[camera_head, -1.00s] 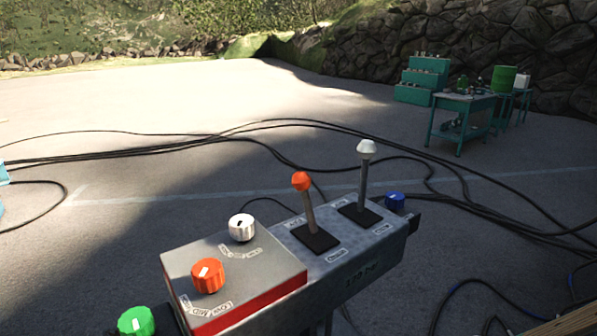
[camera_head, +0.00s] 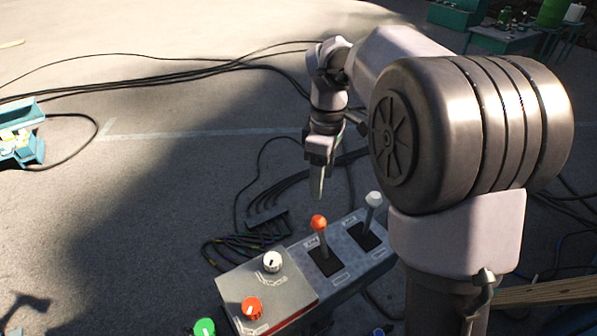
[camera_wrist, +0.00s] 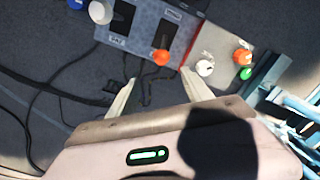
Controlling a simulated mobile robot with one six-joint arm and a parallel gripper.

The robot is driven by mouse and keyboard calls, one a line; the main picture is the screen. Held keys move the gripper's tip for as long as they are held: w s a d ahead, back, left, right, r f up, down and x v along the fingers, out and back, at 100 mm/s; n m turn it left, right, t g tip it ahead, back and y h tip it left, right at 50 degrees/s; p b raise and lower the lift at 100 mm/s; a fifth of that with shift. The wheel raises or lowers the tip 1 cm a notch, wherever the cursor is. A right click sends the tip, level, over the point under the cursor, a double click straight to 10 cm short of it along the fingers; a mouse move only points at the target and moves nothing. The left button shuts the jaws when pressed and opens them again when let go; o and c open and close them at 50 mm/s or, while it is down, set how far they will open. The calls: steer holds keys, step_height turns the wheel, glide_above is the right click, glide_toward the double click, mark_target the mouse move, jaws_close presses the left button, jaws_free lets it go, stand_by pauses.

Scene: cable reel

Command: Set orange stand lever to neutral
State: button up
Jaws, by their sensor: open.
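The orange-knobbed lever (camera_head: 319,223) rises from a black slot plate on the grey control stand (camera_head: 350,265). It leans a little to the left in the head view, unlike the white-knobbed lever (camera_head: 373,199) beside it, which leans slightly right. My gripper (camera_head: 317,192) hangs fingers down above and behind the orange knob, apart from it. In the wrist view the open, empty fingers (camera_wrist: 160,82) point toward the stand, and the orange knob (camera_wrist: 161,57) shows just beyond and between them. The small labels by the slots are too blurred to read.
A box on the stand's left carries a white dial (camera_head: 272,262) and an orange dial (camera_head: 252,308), with a green knob (camera_head: 205,327) beside it. Black cables (camera_head: 250,240) lie on the ground behind. A teal table (camera_head: 500,38) stands far back right.

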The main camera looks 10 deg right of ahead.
mark_target(318, 230)
steer(key=f, duration=0.5)
steer(key=s+f+b, duration=0.1)
steer(key=f, duration=1)
steer(key=shift+s+a+f+b, duration=0.15)
steer(key=shift+s+f+b, duration=0.1)
steer(key=shift+f+b, duration=0.1)
steer(key=shift+w+f, duration=0.1)
steer(key=shift+f, duration=0.25)
jaws_close()
